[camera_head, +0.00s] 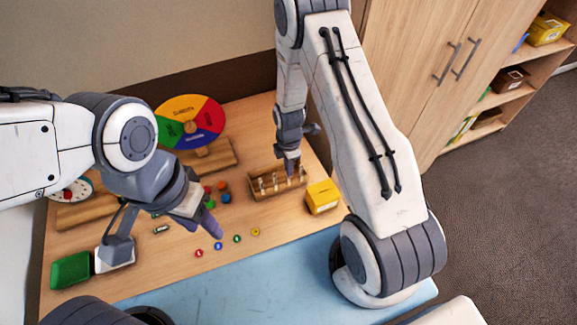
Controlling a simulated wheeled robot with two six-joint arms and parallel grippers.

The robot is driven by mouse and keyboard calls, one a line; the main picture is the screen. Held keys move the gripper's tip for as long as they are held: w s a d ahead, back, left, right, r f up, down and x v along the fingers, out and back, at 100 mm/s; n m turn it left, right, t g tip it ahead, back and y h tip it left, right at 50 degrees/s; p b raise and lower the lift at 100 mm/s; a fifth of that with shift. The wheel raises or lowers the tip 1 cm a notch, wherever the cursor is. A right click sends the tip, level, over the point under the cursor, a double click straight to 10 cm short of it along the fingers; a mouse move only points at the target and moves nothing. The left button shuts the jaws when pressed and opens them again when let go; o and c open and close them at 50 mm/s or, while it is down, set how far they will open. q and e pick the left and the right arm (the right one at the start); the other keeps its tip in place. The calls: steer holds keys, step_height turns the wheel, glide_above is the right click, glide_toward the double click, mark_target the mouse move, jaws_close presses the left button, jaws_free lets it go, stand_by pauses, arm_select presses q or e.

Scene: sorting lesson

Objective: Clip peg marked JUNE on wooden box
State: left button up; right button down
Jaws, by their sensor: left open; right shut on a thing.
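The wooden box (262,194) stands on the table right of centre. Several small pale pegs (262,184) stand along it; their markings are too small to read. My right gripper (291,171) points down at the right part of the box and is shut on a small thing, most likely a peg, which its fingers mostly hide. I cannot tell whether that peg touches the box edge. My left gripper (199,220) is open and apart from the box, above the table to its left.
A yellow box (322,197) stands just right of the wooden box. Coloured blocks (223,186) and several round counters (237,239) lie to the left. A colour wheel (190,108) stands behind. The blue mat (250,280) is clear.

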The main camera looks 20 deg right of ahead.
steer(key=shift+f, duration=0.3)
steer(key=c, duration=0.9)
jaws_free()
steer(key=shift+r, duration=0.1)
step_height(320, 180, up, 10)
steer(key=shift+r+b, duration=0.15)
steer(key=shift+b, duration=0.9)
